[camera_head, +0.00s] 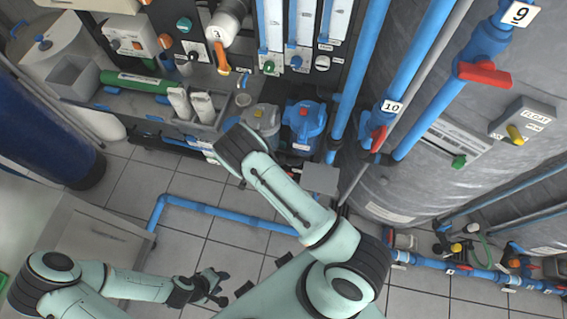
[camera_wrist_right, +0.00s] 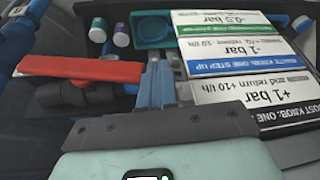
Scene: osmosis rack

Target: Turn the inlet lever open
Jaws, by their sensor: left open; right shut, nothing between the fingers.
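A red lever (camera_wrist_right: 80,67) on a dark valve body fills the left of the right wrist view. I cannot read a label that marks it as the inlet lever. My right gripper (camera_wrist_right: 155,80) is shut and empty, just right of this lever's end; I cannot tell whether they touch. In the head view my right wrist hides the right gripper. That view shows an orange lever (camera_head: 221,62) by tag 3, a red lever (camera_head: 378,138) by tag 10 and a red lever (camera_head: 483,73) by tag 9. My left gripper (camera_head: 221,289) is open and empty, low over the floor.
Cards (camera_wrist_right: 235,65) with pressure text lie beyond the right gripper, with small capped bottles (camera_wrist_right: 121,36) nearby. A large grey tank (camera_head: 440,190) and blue pipes (camera_head: 409,62) stand at right. A blue floor pipe (camera_head: 215,208) runs across the tiles. Open floor (camera_head: 185,247) lies near the left gripper.

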